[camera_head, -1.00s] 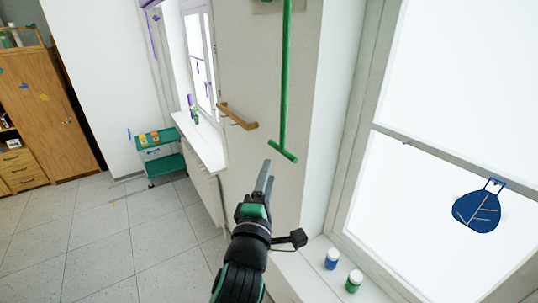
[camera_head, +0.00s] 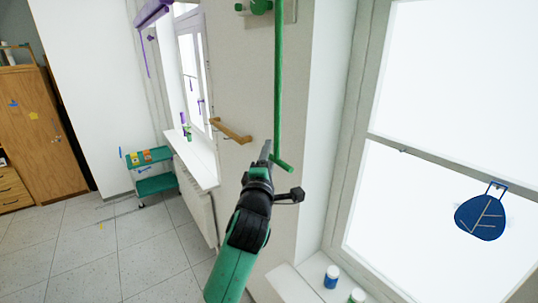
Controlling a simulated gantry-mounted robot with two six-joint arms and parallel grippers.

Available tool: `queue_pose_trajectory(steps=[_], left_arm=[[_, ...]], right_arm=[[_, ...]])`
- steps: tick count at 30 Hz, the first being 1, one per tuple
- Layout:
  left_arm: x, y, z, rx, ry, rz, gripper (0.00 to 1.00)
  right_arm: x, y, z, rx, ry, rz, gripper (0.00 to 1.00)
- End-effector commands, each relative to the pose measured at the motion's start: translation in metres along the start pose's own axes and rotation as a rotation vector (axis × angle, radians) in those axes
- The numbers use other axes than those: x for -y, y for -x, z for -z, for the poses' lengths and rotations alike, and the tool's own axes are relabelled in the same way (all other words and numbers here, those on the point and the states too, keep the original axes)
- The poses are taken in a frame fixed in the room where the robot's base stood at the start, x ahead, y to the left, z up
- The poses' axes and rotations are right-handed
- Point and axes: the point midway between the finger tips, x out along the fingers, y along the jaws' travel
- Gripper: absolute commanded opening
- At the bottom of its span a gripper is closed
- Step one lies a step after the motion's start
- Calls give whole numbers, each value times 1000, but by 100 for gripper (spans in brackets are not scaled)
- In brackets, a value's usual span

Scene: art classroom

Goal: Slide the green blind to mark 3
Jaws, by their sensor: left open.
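A green wand (camera_head: 278,85) hangs down along the wall beside the window, with a short crossbar (camera_head: 283,164) at its lower end. A green fitting (camera_head: 255,6) shows at the top edge of the picture. No green blind cloth and no numbered marks can be made out. My left gripper (camera_head: 266,150) points up at the lower end of the wand, close beside the crossbar. It is open, and I cannot tell whether it touches the wand. My right gripper is out of view.
A wooden wall bar (camera_head: 230,131) sticks out left of the wand. A blue leaf ornament (camera_head: 481,217) hangs at the window. A green cart (camera_head: 153,184) stands farther back.

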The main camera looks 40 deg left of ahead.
Motion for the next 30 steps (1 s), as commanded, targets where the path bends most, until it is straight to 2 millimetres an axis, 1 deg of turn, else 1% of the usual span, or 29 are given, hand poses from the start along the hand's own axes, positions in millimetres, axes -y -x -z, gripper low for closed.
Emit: queue_pose_trajectory(steps=[6,8,12,14,15,30], left_arm=[[0,0,0,0,0,0,50],[0,0,0,0,0,0,39],[0,0,0,0,0,0,14],[0,0,0,0,0,0,3],[0,0,0,0,0,0,0],[0,0,0,1,1,0,0]], right_arm=[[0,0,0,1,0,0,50],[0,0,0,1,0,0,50],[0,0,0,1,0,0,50],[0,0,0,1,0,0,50],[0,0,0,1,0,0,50],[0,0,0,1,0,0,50]])
